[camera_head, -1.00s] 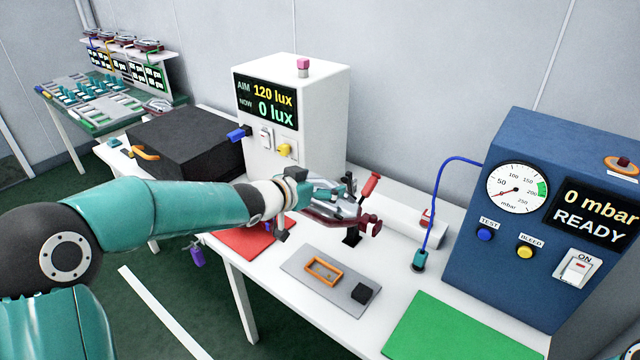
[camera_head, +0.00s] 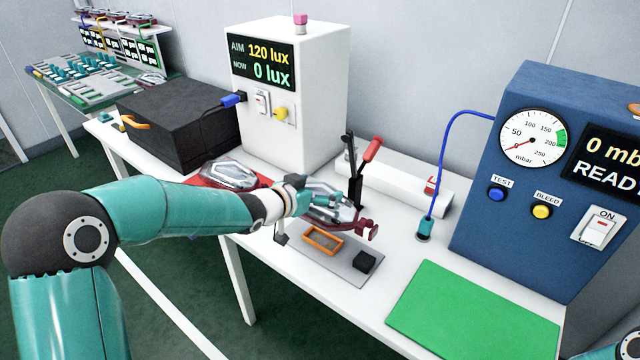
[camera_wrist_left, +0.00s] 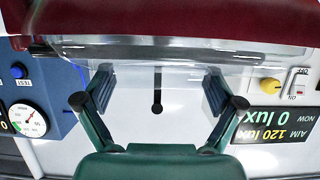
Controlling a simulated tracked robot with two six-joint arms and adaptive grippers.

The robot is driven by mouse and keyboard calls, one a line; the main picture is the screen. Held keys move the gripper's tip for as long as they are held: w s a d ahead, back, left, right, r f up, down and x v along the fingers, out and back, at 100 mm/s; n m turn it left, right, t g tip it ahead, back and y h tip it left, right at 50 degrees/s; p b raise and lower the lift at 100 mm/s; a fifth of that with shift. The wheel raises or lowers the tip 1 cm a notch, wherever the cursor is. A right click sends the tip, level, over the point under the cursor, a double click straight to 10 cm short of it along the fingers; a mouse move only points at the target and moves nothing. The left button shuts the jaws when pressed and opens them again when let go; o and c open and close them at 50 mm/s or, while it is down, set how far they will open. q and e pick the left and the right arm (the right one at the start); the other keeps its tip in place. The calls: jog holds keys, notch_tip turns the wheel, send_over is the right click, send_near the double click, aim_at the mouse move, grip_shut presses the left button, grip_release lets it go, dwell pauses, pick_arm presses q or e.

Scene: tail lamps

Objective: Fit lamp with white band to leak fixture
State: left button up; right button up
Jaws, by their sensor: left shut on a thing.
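My left gripper (camera_head: 304,200) is shut on a lamp (camera_head: 332,200) with a clear lens and a dark red body. It holds the lamp above the grey fixture plate (camera_head: 352,272), behind the orange frame (camera_head: 322,241) in the picture. I cannot make out a white band on the lamp. In the left wrist view the lamp's clear lens (camera_wrist_left: 170,53) lies between the fingers (camera_wrist_left: 158,100), its dark red part along the top edge. A black clamp (camera_head: 355,185) with a red handle (camera_head: 372,149) stands behind the lamp, its handle raised.
A second lamp (camera_head: 230,175) lies on the red mat (camera_head: 200,181). A blue tester (camera_head: 530,130) reads READY, with a blue hose (camera_head: 443,155) ending at a teal plug (camera_head: 424,229). The green mat (camera_head: 475,308) is empty. A white light box (camera_head: 310,90) stands behind.

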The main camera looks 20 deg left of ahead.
pick_arm(q)
jog(key=shift+r, duration=0.15)
jog(key=shift+f+b, duration=2.5)
jog(key=shift+f, duration=0.35)
jog(key=shift+f+b, duration=1.2)
jog(key=shift+f, duration=0.15)
jog(key=o, duration=1.2)
jog(key=shift+s, duration=0.1)
